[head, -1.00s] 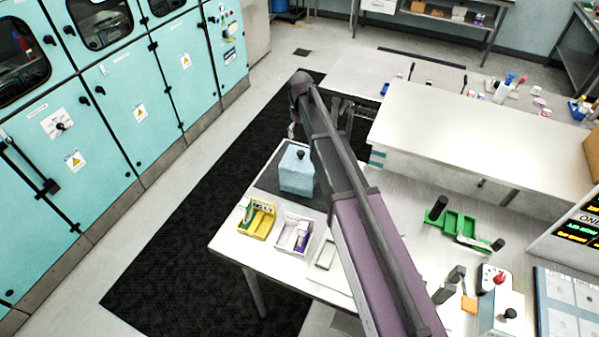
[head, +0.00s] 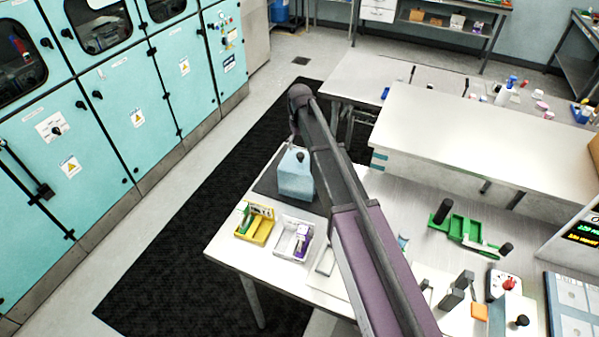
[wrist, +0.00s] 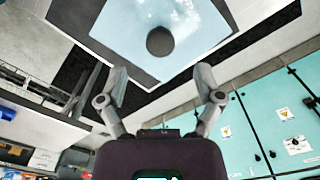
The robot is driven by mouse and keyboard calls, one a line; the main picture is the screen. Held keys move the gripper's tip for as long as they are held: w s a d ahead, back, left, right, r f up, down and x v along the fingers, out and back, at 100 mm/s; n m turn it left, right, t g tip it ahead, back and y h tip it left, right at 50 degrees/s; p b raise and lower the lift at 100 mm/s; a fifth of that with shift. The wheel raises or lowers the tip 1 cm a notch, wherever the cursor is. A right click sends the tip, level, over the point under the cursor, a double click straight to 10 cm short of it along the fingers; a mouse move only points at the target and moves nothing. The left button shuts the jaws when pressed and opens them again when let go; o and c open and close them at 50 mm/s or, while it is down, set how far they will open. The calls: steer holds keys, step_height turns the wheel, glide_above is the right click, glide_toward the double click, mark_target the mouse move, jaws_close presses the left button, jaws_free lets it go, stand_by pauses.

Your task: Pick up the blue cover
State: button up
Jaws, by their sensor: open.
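The blue cover (head: 295,176) is a light-blue box-like lid with a dark round knob (wrist: 160,41) on top. It sits on a dark mat (head: 268,183) at the table's far left corner. In the wrist view the cover (wrist: 125,30) fills the top middle, with the knob facing the camera. My gripper (wrist: 160,85) is open and empty. Its two fingers are spread apart, below the knob in that picture and not touching it. In the head view my arm reaches beside the cover, and the fingers are mostly hidden.
A yellow bin (head: 256,228) and a white bin (head: 293,241) stand in front of the cover. A green tray (head: 463,228) lies farther right on the table. A raised white bench (head: 480,130) stands behind. Teal cabinets (head: 90,130) line the left.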

mark_target(300, 154)
steer(key=shift+f, duration=0.1)
steer(key=shift+s+f+b, duration=0.15)
steer(key=shift+f+b, duration=2.4)
steer(key=shift+b, duration=0.1)
jaws_close()
